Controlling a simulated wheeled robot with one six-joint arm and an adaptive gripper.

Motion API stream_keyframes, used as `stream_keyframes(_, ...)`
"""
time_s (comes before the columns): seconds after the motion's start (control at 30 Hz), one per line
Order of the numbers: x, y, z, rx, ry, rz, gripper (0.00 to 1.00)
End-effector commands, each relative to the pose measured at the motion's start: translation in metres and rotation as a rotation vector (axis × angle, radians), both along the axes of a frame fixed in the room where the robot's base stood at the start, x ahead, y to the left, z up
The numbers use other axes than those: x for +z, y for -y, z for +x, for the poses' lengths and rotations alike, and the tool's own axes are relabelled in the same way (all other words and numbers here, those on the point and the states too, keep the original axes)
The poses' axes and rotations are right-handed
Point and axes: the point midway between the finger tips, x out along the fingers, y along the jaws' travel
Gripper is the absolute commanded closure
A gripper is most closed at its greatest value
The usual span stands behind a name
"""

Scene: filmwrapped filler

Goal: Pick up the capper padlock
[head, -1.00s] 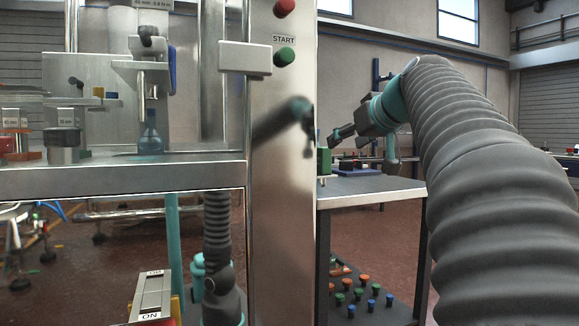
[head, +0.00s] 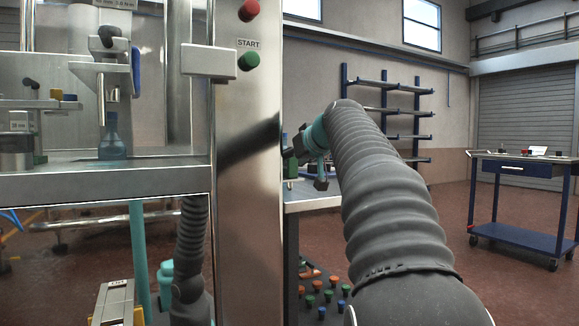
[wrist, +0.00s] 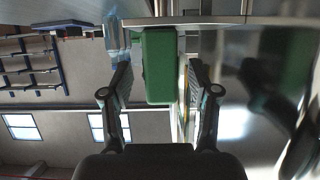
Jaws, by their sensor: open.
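A green, block-shaped body (wrist: 159,65), which looks like the padlock, shows in the wrist view beside the shiny metal panel. No shackle can be made out. In the head view a small green thing (head: 291,168) stands at the near left corner of the side table, partly under my gripper. My gripper (wrist: 158,92) is open and empty. In the wrist view its two fingers lie to either side of the green body, with a visible gap on each side. In the head view my gripper (head: 293,152) is dark, small and partly hidden by the panel edge.
The capper machine's metal panel (head: 240,220), with a red button (head: 249,10) and a green START button (head: 248,61), stands close left of my gripper. The side table (head: 312,196) is below it. A blue cart (head: 520,168) stands far right, with open floor before it.

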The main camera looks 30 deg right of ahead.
Motion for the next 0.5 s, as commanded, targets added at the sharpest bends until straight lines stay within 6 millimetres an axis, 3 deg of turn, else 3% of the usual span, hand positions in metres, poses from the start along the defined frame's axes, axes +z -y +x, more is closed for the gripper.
stream_keyframes(0.13, -0.0053, -0.0015, 0.0122, 0.001, -0.001, -0.001, 0.40)
stream_keyframes(0.4, -0.0056, -0.0014, 0.0135, 0.000, 0.000, -0.001, 0.40)
stream_keyframes(0.5, -0.0056, -0.0013, 0.0135, 0.000, 0.000, -0.001, 0.65)
